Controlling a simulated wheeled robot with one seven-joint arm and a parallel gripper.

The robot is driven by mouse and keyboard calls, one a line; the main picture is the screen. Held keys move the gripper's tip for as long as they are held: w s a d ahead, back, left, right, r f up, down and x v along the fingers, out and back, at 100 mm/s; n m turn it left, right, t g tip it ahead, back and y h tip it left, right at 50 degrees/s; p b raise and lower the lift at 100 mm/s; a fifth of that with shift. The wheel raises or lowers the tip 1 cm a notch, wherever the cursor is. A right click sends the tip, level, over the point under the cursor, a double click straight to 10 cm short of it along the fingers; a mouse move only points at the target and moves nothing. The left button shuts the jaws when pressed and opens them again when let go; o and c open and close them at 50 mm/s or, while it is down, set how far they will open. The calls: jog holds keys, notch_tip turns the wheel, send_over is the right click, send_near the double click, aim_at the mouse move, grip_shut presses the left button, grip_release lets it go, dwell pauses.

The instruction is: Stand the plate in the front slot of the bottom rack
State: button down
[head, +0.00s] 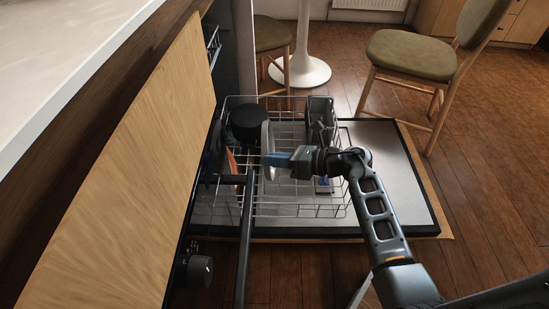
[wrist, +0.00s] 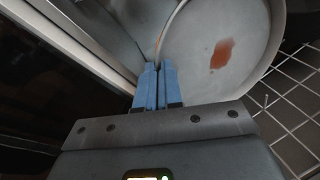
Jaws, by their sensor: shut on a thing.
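The plate (head: 267,138) is pale grey and stands on edge, seen nearly edge-on in the head view, over the bottom rack (head: 300,209). In the wrist view the plate (wrist: 198,35) shows a wide face with a reddish-brown stain. My gripper (head: 270,159) has blue fingers and comes from the right. Its fingers (wrist: 157,85) are shut on the plate's near rim. The plate's lower edge is hidden, so I cannot tell whether it touches the rack or sits in a slot.
A black pot (head: 245,118) sits at the rack's back left. An orange item (head: 231,160) stands left of the plate. A dark basket (head: 321,112) is at the back right. The open dishwasher door (head: 398,190) lies under the rack; wooden cabinetry (head: 125,165) borders the left.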

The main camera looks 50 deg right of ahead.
aim_at(270, 178)
jog(key=shift+f+b, duration=2.95)
jog(key=shift+f, duration=1.35)
jog(key=c, duration=1.2)
grip_release()
jog(key=shift+s, duration=0.1)
jog(key=shift+p+v, duration=1.25)
jog(key=shift+v, duration=2.6)
